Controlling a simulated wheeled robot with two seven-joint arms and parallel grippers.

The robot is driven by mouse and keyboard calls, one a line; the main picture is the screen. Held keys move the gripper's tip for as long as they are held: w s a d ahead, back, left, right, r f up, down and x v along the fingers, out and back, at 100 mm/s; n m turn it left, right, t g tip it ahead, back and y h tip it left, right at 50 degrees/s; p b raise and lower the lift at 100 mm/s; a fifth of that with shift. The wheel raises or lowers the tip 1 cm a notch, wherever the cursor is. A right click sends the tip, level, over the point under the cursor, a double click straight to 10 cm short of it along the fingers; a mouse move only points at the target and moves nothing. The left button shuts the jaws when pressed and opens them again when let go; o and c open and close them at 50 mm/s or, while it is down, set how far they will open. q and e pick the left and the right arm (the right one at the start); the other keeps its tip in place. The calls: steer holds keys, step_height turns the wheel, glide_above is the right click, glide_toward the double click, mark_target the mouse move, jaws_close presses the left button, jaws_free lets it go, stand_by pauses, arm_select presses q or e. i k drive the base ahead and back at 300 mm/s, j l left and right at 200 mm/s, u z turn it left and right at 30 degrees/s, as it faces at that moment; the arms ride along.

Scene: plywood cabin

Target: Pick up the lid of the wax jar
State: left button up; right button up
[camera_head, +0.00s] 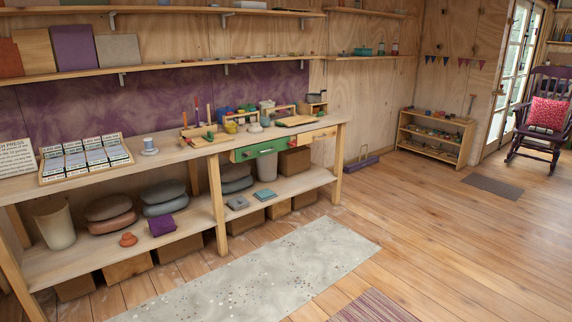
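I cannot make out for certain which thing is the wax jar. A small orange-brown, knobbed piece shaped like a lid (127,240) lies on the lower shelf of the workbench, in front of the stacked cushions. A small white and blue round item (149,146) stands on the bench top, right of the card tray; I cannot tell whether it is a jar. Small vessels (231,127) stand among clutter farther right on the bench, too small to identify. Neither of my grippers is in view.
The long workbench (180,152) runs along the left wall, with a green drawer front (262,150) and boxes beneath. A speckled grey mat (260,268) lies before it. The wooden floor (430,235) on the right is open. A purple rocking chair (541,125) stands far right.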

mark_target(234, 130)
steer(key=i, duration=1.85)
steer(key=i+l+u, duration=0.1)
steer(key=i, duration=1.8)
steer(key=i+l+u, duration=0.1)
steer(key=i, duration=0.3)
steer(key=i+l+u, duration=0.1)
steer(key=i, duration=0.3)
